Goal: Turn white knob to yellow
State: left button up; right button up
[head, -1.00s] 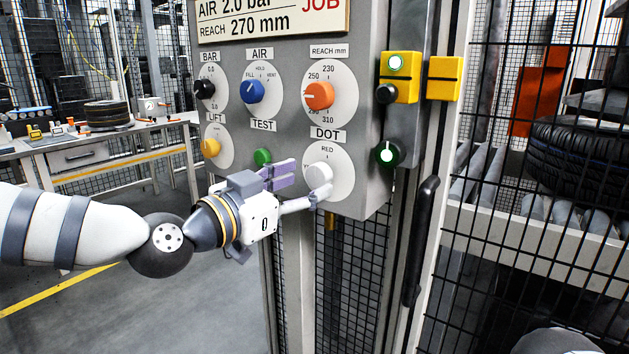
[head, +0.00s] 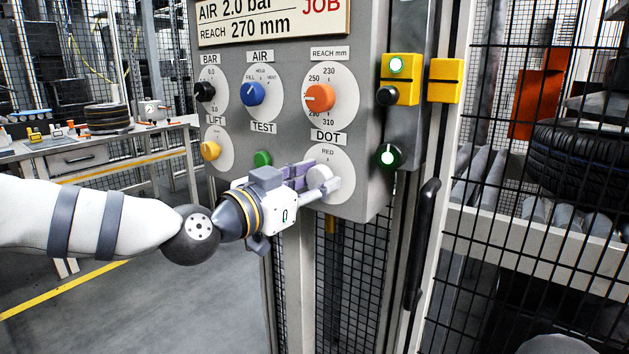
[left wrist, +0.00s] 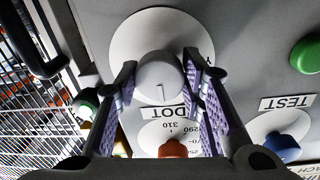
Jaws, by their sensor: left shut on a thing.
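The white knob (head: 318,177) sits on a white round dial marked DOT at the panel's lower right; RED shows at the dial's top. It also shows in the left wrist view (left wrist: 159,80), where its dark pointer line points toward the DOT label. My left gripper (head: 322,181) is shut on the knob, one purple-padded finger on each side, also in the left wrist view (left wrist: 160,70). Only a letter Y (left wrist: 208,63) shows at the dial's edge there; the yellow mark cannot be read. My right gripper is not in view.
The grey panel also carries an orange REACH knob (head: 319,98), a blue AIR knob (head: 252,94), a black BAR knob (head: 204,91), a yellow LIFT knob (head: 210,150) and a green TEST button (head: 263,158). A wire-mesh fence (head: 550,200) stands on the right.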

pick_arm(q)
jog(key=n, duration=0.4)
jog(key=shift+f+b, duration=0.15)
jog(key=shift+b, duration=0.2)
jog(key=n, duration=0.4)
jog(key=shift+n+b, duration=0.35)
jog(key=shift+n, duration=0.05)
jog(key=n+t, duration=0.1)
jog(key=n, duration=0.3)
jog(key=shift+n+b, duration=0.4)
jog(key=shift+d+n+y+b, duration=0.1)
jog(key=shift+n+y+b, duration=0.25)
jog(key=shift+n, duration=2.05)
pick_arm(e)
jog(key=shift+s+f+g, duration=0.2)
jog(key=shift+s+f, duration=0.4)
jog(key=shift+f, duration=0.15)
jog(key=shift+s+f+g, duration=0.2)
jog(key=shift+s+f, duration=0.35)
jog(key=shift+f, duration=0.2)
pick_arm(q)
jog(key=o, duration=1.1)
jog(key=shift+o, duration=0.2)
jog(key=shift+s, duration=0.1)
